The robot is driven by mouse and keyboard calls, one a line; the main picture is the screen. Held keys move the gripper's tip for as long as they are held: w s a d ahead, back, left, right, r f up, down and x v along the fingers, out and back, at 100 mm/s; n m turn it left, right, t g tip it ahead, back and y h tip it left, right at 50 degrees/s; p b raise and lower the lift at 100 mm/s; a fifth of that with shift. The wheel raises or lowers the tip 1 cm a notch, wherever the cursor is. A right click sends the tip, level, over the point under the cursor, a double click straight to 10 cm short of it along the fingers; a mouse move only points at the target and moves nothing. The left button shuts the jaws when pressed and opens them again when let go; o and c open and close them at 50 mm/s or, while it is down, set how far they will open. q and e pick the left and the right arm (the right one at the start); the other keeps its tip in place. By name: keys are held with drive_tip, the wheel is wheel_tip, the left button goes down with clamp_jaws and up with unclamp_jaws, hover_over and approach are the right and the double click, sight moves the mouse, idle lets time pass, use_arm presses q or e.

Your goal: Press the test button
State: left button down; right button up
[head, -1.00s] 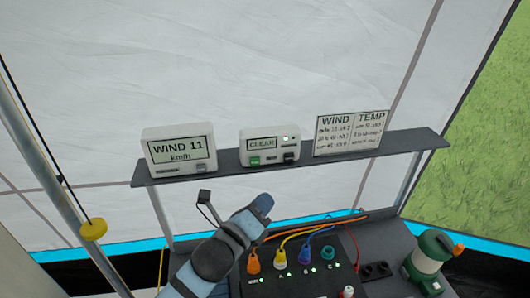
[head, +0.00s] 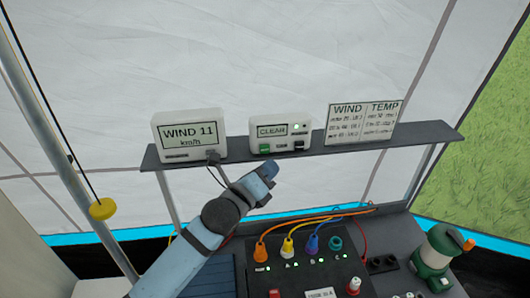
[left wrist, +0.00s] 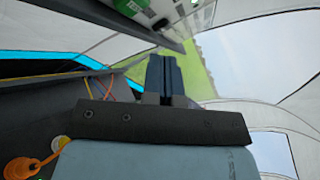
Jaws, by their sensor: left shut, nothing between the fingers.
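A white box reading CLEAR (head: 281,131) stands on a narrow shelf. On its front are a green button (head: 265,149), a black button (head: 299,146) and a lit green light. The small lettering between the buttons is too small to read, so I cannot tell which is the test button. My left gripper (head: 270,168) is shut and empty, just below the box near the shelf's front edge. In the left wrist view its closed fingers (left wrist: 165,72) point toward the box, with the green button (left wrist: 130,5) partly cut off at the top. My right gripper is not in view.
The shelf (head: 235,159) also holds a WIND 11 display (head: 188,136) and a WIND/TEMP chart (head: 362,122). Below are a control panel with coloured plugs (head: 300,272) and a green lantern (head: 438,250). A pole with a yellow knob (head: 103,209) stands at left.

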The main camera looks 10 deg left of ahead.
sight(265, 149)
use_arm(q)
drive_tip(key=shift+w+a, duration=0.25)
drive_tip(key=shift+w, duration=0.35)
drive_tip(key=shift+w+a, duration=0.25)
drive_tip(key=shift+w, duration=0.35)
idle(0.5)
idle(0.6)
drive_tip(key=shift+w, duration=0.1)
drive_tip(key=shift+w+a+p, duration=0.15)
drive_tip(key=shift+w+p, duration=0.15)
drive_tip(key=shift+p, duration=0.05)
